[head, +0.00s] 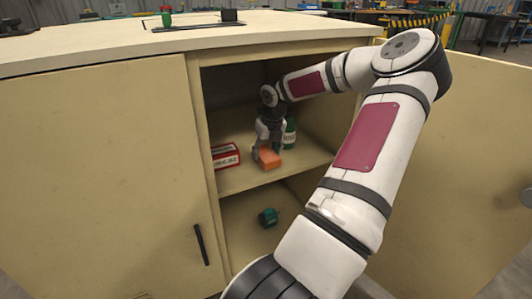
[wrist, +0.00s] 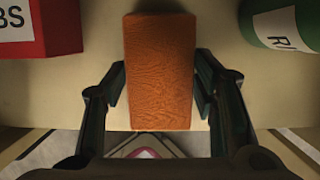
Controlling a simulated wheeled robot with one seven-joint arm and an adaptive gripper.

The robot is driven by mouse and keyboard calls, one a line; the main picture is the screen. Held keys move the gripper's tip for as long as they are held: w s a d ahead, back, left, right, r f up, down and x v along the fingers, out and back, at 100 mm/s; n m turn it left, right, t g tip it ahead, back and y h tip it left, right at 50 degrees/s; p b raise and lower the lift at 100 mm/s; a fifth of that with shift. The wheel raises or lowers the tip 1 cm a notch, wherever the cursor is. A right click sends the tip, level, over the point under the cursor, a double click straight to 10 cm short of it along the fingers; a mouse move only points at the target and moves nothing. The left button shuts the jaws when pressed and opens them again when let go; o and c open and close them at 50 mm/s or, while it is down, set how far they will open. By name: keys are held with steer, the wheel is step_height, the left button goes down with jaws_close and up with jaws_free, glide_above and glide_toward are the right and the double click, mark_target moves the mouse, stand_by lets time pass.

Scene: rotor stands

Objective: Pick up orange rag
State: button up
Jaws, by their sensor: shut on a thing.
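The orange rag (head: 269,158) is a small folded block on the upper shelf (head: 240,183) inside the open cabinet. In the wrist view the orange rag (wrist: 159,70) shows a creased, cloth-like face and stands between the two fingers. My gripper (head: 266,157) reaches down over it from the back of the cabinet opening. In the wrist view my gripper (wrist: 160,100) has one finger pressed to each side of the rag, toward its near end. Whether the rag still touches the shelf I cannot tell.
A red and white box (head: 226,157) stands left of the rag, and a green bottle (head: 289,133) stands close on its right. A dark green item (head: 268,217) lies on the lower shelf. The open cabinet door (head: 450,170) is at the right.

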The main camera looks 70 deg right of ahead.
mark_target(268, 152)
steer(key=r+p, duration=0.1)
steer(key=s+r+p, duration=0.1)
steer(key=r, duration=0.1)
steer(key=shift+d, duration=0.2)
steer(key=s+d+p, duration=0.1)
steer(key=s, duration=0.3)
steer(key=s+d+p, duration=0.2)
steer(key=s, duration=0.2)
steer(key=s+d+r+p, duration=0.1)
steer(key=s, duration=0.3)
steer(key=shift+d+r, duration=0.1)
steer(key=shift+d, duration=0.05)
steer(key=shift+s+d+p, duration=0.2)
steer(key=shift+s+p, duration=0.3)
steer(key=shift+s, duration=0.05)
steer(key=shift+s+d+p, duration=0.2)
steer(key=shift+s+p, duration=0.25)
steer(key=shift+s, duration=0.05)
